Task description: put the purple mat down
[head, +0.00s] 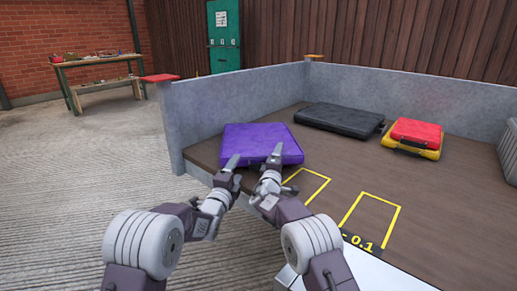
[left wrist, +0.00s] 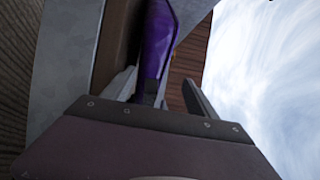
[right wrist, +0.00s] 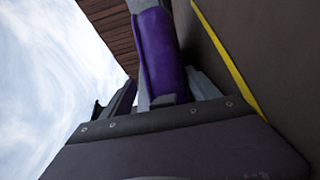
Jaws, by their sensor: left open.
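The purple mat (head: 262,139) lies flat on the brown deck (head: 330,185), near its left front corner. My left gripper (head: 231,165) is at the mat's near edge on the left, with its fingers apart. The mat shows between and beyond these fingers in the left wrist view (left wrist: 157,40). My right gripper (head: 274,160) is at the near edge further right. In the right wrist view the mat (right wrist: 160,55) stands between its spread fingers. Whether any finger touches the mat cannot be told.
Low grey walls (head: 245,95) bound the deck at the left and back. A black case (head: 338,118) and red (head: 416,132) and yellow (head: 410,151) mats lie further right. Yellow outlines (head: 370,215) mark bare deck nearby. A bench (head: 100,75) stands far left.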

